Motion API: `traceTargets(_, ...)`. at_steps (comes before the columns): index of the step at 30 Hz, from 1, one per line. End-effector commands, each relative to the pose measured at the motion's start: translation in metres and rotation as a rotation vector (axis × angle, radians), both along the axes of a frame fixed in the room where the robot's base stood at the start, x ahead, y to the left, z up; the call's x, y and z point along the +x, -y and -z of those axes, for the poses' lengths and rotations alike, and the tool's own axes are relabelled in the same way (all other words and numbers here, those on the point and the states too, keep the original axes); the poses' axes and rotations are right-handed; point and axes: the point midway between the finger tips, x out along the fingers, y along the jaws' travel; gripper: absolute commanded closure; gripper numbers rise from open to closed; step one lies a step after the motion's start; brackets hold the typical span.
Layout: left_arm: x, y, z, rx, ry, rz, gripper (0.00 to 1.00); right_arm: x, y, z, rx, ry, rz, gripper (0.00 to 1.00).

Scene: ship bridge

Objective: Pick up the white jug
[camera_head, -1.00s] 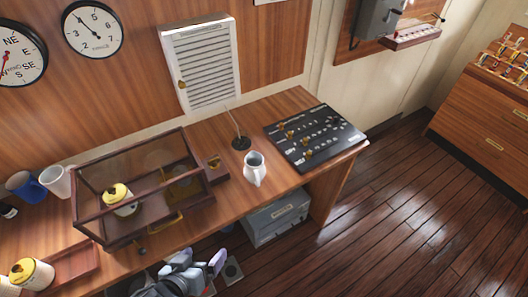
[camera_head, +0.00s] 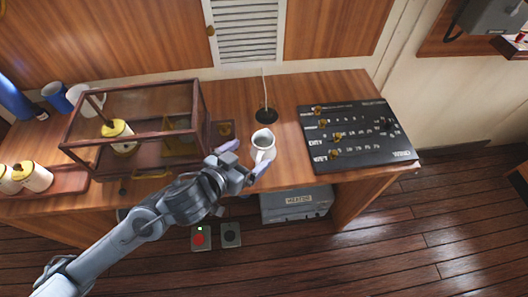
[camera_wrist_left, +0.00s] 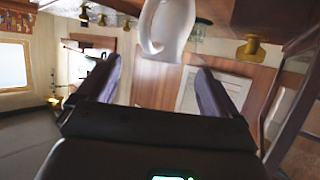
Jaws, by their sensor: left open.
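The white jug (camera_head: 263,142) stands upright on the wooden desk, between the glass-sided case and the black control panel. My left gripper (camera_head: 246,159) is at the desk's front edge, just in front of the jug, with its fingers spread and nothing between them. One finger is to the left of the jug and the other overlaps its lower front in the head view. In the left wrist view the jug (camera_wrist_left: 168,28) shows its handle, ahead of and between the open fingertips (camera_wrist_left: 155,68). I cannot tell whether a finger touches it. My right gripper is not in view.
The wood-framed glass case (camera_head: 185,90) stands close on the left. A grey box (camera_head: 297,204) sits below the desk.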

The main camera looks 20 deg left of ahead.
Motion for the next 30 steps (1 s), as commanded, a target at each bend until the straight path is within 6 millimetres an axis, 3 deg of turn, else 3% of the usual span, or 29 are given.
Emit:
traceTargets(4, 0.016, 0.003, 0.007, 0.000, -0.001, -0.001, 0.06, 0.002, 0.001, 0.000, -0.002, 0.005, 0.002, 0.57)
traceTargets(11, 0.026, 0.006, 0.011, -0.001, -0.001, 0.000, 0.06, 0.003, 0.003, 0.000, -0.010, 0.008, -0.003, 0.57)
traceTargets(21, 0.063, 0.011, 0.026, -0.001, -0.001, 0.000, 0.06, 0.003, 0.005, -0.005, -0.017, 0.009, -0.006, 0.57)
traceTargets(30, 0.070, 0.013, 0.030, 0.000, -0.002, 0.000, 0.06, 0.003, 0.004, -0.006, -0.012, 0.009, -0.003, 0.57)
